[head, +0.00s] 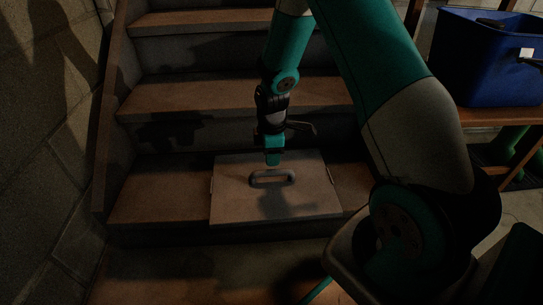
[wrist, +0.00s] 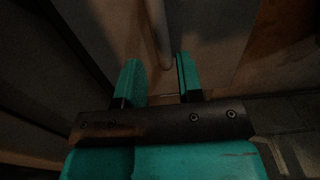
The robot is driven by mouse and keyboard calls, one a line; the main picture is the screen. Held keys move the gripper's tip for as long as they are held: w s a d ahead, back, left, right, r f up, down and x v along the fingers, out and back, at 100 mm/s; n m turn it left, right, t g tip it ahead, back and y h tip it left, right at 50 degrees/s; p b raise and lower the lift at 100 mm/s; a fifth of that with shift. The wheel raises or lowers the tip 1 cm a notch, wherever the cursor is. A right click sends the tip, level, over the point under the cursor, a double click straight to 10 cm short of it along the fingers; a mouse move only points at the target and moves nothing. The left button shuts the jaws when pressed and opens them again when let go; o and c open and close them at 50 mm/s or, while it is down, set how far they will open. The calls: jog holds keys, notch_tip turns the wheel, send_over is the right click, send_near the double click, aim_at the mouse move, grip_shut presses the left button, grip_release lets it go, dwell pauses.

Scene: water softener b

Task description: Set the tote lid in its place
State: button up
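The tote lid (head: 230,205) is a flat grey panel with a raised loop handle (head: 287,178) in its middle. It lies on a lower stair step in the head view. A pale bar (wrist: 158,32), which looks like the handle, runs up just beyond the gap between the fingertips. Whether the fingers straddle it cannot be told. The blue tote (head: 485,65) stands at the upper right.
The tote rests on a wooden bench (head: 487,120), with a dark item (head: 490,22) showing at its top. The stairs (head: 175,106) rise behind the lid, and a block wall (head: 50,150) is on the left. The bare step left of the lid is clear.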

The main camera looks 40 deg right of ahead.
aim_at(272, 171)
notch_tip(272, 171, down, 4)
jog(key=b, duration=0.3)
jog(key=shift+f+b, duration=0.15)
jog(key=shift+b, duration=0.15)
jog(key=shift+f+b, duration=0.35)
jog(key=shift+f, duration=0.7)
grip_shut()
notch_tip(272, 171, up, 4)
jog(key=p, duration=0.5)
jog(key=shift+r, duration=0.2)
jog(key=shift+f, duration=0.1)
